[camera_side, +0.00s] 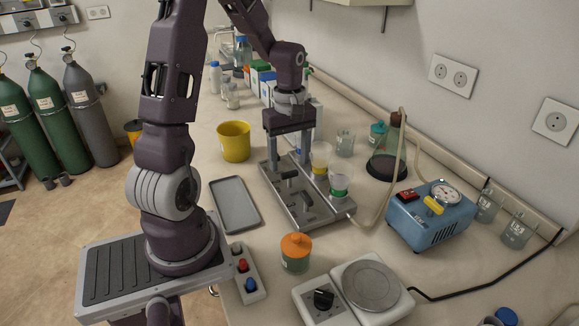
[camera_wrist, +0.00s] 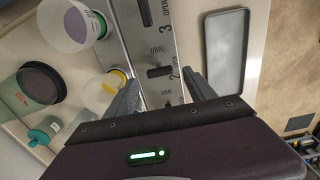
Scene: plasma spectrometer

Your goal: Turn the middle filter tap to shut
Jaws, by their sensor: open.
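The metal filter manifold (camera_side: 322,216) lies on the bench and shows in the wrist view (camera_wrist: 120,32) with OPEN and SHUT labels. The middle tap (camera_wrist: 159,72), a black handle beside the number 2, lies across the picture. Another black tap handle (camera_wrist: 145,12), nearer the number 3, lies along the manifold. My gripper (camera_side: 288,156) is open and empty above the manifold's far part, pointing down. In the wrist view its fingers (camera_wrist: 161,80) stand apart on either side of the middle tap. I cannot tell whether they touch it.
Funnels with yellow (camera_side: 320,164) and green (camera_side: 339,184) collars stand along the manifold's right side, close to my gripper. A grey tray (camera_side: 235,204) lies left, a yellow bucket (camera_side: 234,141) behind. A blue pump (camera_side: 424,216) and hose (camera_side: 399,160) are right.

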